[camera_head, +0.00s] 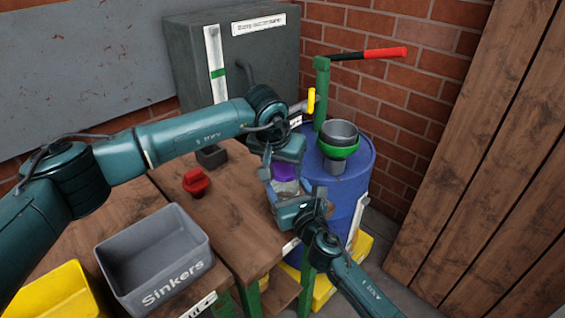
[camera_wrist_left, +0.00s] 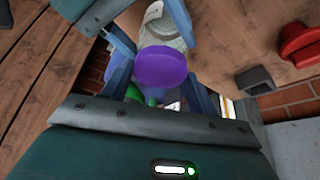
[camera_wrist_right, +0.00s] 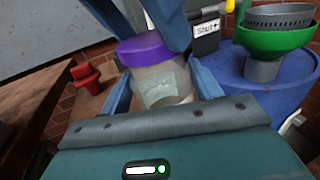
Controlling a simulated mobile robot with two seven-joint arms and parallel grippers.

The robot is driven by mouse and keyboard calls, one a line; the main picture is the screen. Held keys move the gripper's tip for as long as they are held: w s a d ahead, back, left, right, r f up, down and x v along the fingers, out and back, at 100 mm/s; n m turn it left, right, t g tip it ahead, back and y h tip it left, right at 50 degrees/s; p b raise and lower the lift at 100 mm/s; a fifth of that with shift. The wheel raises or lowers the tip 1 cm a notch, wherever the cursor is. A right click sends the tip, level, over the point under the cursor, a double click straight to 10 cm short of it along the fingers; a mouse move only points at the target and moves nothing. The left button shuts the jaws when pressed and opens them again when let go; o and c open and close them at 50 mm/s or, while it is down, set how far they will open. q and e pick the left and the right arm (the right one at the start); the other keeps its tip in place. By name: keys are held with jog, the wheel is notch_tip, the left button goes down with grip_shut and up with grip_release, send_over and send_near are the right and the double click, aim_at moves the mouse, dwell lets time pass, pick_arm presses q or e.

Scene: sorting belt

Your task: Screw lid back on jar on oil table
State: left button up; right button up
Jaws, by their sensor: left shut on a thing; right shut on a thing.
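A glass jar (camera_head: 288,187) with a pale label stands upright near the right end of the wooden table, and its purple lid (camera_head: 284,172) sits at its top. My right gripper (camera_head: 281,193) is shut on the jar body, with a finger on each side of the jar (camera_wrist_right: 162,84) in the right wrist view. My left gripper (camera_head: 279,166) reaches in from above and is shut on the lid, which fills the space between its fingers in the left wrist view (camera_wrist_left: 160,67). The lid (camera_wrist_right: 145,49) looks level on the jar. I cannot tell whether its thread is engaged.
A blue drum (camera_head: 343,183) with a green funnel (camera_head: 338,151) and a red-handled pump (camera_head: 366,54) stands close to the right. A red object (camera_head: 196,181), a small dark box (camera_head: 211,156) and a grey "Sinkers" bin (camera_head: 153,255) are to the left. A grey cabinet (camera_head: 262,62) stands behind.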

pick_arm(q)
jog(key=shift+f, duration=0.45)
pick_arm(e)
grip_shut()
pick_arm(q)
jog(key=shift+w+a+m+g+h, duration=0.1)
jog(key=shift+m+g+h, duration=0.35)
jog(key=shift+m, duration=1.25)
jog(key=o, duration=0.9)
jog(key=shift+r, duration=2.25)
jog(key=shift+o, duration=0.3)
